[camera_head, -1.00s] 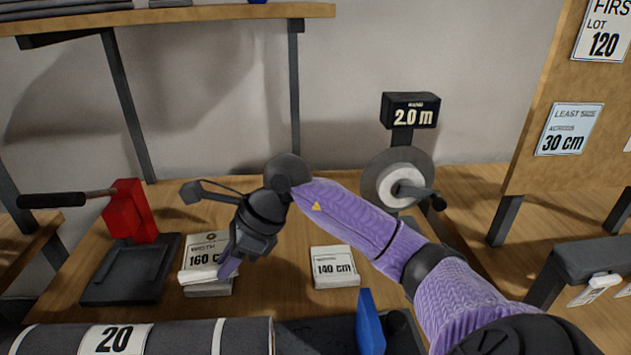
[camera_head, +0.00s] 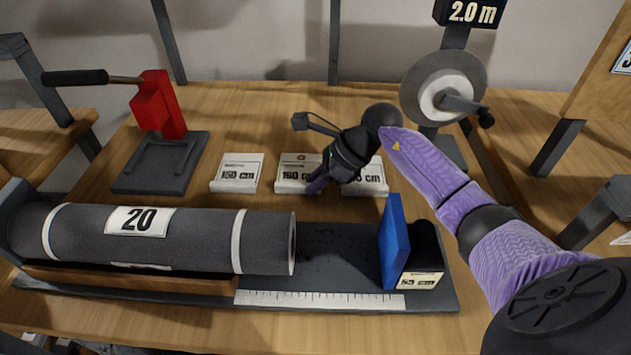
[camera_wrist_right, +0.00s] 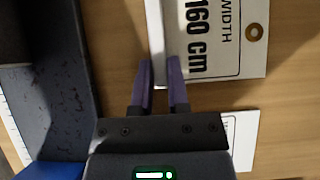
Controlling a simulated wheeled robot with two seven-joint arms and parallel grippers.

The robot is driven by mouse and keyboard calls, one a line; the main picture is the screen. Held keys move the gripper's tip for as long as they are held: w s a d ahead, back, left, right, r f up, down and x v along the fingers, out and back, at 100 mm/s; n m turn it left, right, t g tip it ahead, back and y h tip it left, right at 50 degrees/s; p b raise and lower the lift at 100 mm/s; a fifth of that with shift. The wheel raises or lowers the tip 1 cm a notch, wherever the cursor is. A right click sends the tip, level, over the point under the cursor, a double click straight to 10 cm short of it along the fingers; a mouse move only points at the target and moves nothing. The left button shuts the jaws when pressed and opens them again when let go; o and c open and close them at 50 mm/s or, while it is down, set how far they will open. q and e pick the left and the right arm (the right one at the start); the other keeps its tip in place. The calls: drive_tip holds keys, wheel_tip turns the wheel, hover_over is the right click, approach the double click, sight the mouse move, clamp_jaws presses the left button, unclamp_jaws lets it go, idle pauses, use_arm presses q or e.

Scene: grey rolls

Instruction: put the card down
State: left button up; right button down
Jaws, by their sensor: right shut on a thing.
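My right gripper (camera_head: 318,186) is shut on a white card (camera_head: 292,174) marked 160 cm, with a small hole in it. In the right wrist view, both purple fingers (camera_wrist_right: 160,72) pinch the edge of this card (camera_wrist_right: 232,35). The card is over the wooden table between two white card stacks; whether it touches the table I cannot tell. The left stack (camera_head: 238,173) reads 150 cm. The right stack (camera_head: 372,180) is partly hidden behind my gripper, and only part of its number shows. My left gripper is not in view.
In front lies a dark tray (camera_head: 335,250) with a grey roll (camera_head: 175,240) labelled 20, a white ruler (camera_head: 320,299) and a blue upright plate (camera_head: 393,242). A red lever press (camera_head: 160,108) stands left. A reel (camera_head: 440,92) marked 2.0 m stands behind right.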

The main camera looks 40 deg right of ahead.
drive_tip(key=c, duration=1.1)
unclamp_jaws()
drive_tip(key=shift+f, duration=0.15)
drive_tip(key=o, duration=0.5)
drive_tip(key=shift+s+d+r, duration=0.1)
drive_tip(key=shift+d+r, duration=0.05)
drive_tip(key=shift+r, duration=0.3)
drive_tip(key=p+v, duration=0.3)
drive_tip(key=v, duration=0.8)
drive_tip(key=shift+s+r, duration=0.15)
drive_tip(key=shift+s, duration=0.05)
